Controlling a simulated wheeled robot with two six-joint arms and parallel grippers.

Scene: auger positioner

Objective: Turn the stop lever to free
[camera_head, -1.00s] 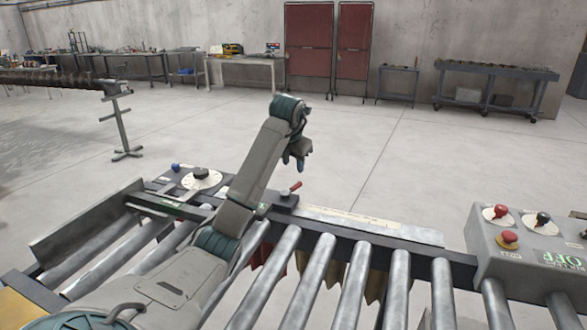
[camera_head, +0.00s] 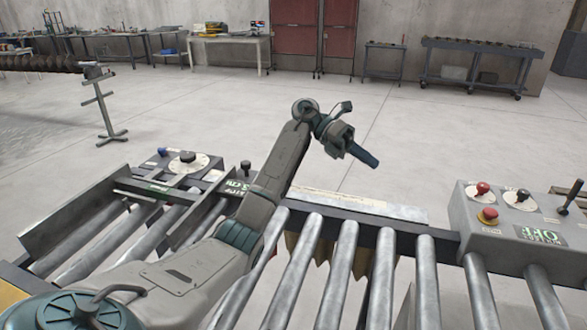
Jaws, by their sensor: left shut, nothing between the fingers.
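My left arm reaches up across the rollers from the lower left. My left gripper (camera_head: 368,158) is shut and empty, in the air beyond the conveyor's far rail, pointing right and down. A small upright black-knobbed lever (camera_head: 245,167) stands on the far rail, just left of my arm. A red-handled lever seen earlier on that rail is now hidden, seemingly behind my arm. I cannot tell which of the two is the stop lever, nor read its setting. My gripper touches neither. My right gripper is not in view.
A grey control box (camera_head: 515,225) at right carries red and black knobs, a red button and a black stick (camera_head: 570,200). A round dial (camera_head: 188,160) sits on the left panel. Metal rollers (camera_head: 340,270) fill the foreground. Open floor lies beyond the rail.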

